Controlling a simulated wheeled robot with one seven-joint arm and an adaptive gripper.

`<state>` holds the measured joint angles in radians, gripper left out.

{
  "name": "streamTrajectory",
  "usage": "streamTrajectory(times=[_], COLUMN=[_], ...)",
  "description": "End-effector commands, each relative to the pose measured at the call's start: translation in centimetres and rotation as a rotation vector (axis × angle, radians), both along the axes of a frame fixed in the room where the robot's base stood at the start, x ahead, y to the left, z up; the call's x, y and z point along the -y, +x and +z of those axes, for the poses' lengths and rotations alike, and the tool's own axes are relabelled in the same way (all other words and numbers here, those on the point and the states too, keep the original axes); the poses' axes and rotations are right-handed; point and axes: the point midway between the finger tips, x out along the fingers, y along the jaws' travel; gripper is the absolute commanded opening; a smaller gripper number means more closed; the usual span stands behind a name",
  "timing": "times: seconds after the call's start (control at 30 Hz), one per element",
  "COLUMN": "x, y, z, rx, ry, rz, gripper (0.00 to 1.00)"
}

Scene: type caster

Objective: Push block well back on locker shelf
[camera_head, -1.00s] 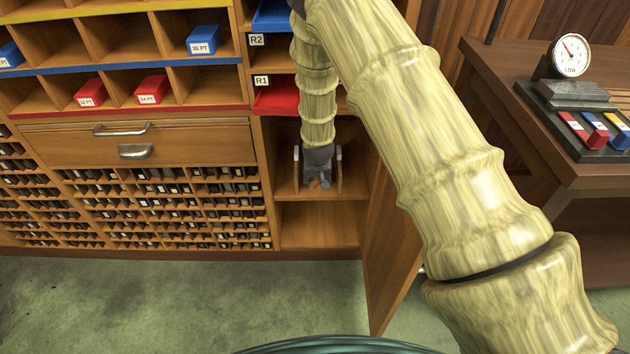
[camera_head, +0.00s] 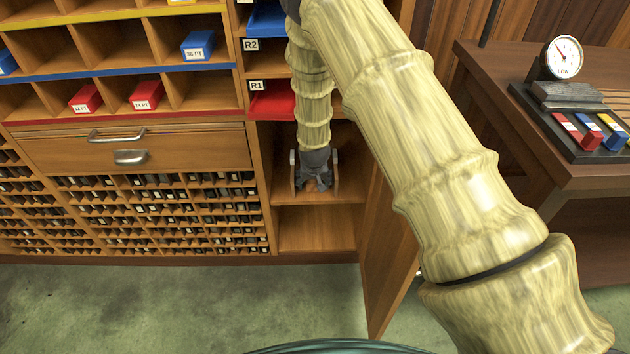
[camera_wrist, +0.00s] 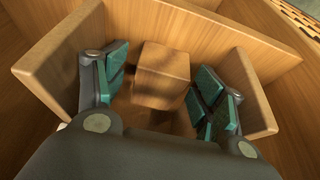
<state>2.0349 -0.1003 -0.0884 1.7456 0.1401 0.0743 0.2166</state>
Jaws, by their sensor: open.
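The block (camera_wrist: 160,75) is a plain brown wooden cube. In the wrist view it sits between the two teal-padded fingers of my open gripper (camera_wrist: 157,88), with gaps showing on both sides. In the head view my gripper (camera_head: 314,182) is low inside the open locker, over its shelf (camera_head: 345,192); the block is hidden there behind my gripper. Upright wooden side walls stand left (camera_wrist: 55,62) and right (camera_wrist: 250,105) of the fingers, and a wooden back wall (camera_wrist: 205,38) shows beyond the block.
The open locker door (camera_head: 390,240) stands to the right of my gripper. A red bin (camera_head: 272,103) sits above the locker at left. A lower locker compartment (camera_head: 315,230) looks empty. A bench (camera_head: 570,175) with a gauge (camera_head: 562,58) is at the right.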

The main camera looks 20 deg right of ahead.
Motion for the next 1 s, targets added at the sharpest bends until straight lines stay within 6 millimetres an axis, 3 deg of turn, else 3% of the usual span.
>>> streamTrajectory(times=[0.03,0.17,0.6,1.0], x=[0.0,-0.1,-0.5,-0.8], y=[0.8,0.6,-1.8,-2.9], z=[1.0,2.0,6.5,7.7], rx=[0.015,0.019,0.013,0.005], ry=[-0.001,-0.001,0.0,0.001], rz=[0.002,0.002,-0.001,0.0], gripper=[0.69,0.69,0.69,0.69])
